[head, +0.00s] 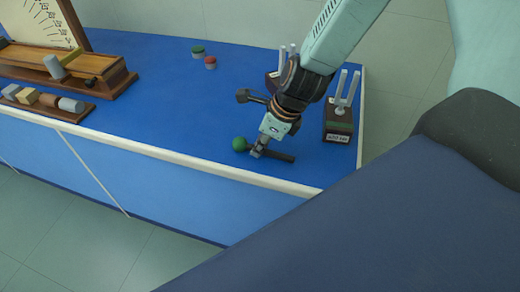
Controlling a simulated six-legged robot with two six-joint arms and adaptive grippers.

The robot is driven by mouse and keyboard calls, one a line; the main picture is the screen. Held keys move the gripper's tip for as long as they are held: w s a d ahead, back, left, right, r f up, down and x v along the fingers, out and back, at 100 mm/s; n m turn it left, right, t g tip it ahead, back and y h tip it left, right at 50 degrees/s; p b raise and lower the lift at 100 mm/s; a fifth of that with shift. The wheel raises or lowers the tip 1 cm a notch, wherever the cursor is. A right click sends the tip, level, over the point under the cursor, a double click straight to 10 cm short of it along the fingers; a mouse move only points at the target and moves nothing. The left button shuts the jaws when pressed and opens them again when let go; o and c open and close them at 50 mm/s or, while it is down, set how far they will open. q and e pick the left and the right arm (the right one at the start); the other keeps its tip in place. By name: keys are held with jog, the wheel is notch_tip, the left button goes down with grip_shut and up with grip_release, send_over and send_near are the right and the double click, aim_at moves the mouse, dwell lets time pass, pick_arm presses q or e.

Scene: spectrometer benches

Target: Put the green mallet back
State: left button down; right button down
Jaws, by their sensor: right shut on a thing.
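The green mallet has a round green head (239,144) and a dark handle (279,155). It lies level at the blue bench top, near the front edge; whether it touches the bench I cannot tell. My right gripper (257,151) reaches down from the upper right and is shut on the handle close to the head. The fingers hide part of the handle. My left gripper is not in view.
A tuning fork on a labelled dark box (338,122) stands right of my gripper. Another fork box (272,82) is partly hidden behind my arm. Two small round pieces (210,63) lie farther back. A wooden apparatus (66,72) and a block tray (45,106) stand left.

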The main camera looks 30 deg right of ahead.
jog(key=shift+s+r, duration=0.15)
jog(key=c, duration=1.6)
grip_release()
jog(key=shift+f, duration=0.2)
jog(key=shift+o, duration=1.2)
jog(key=shift+r, duration=0.15)
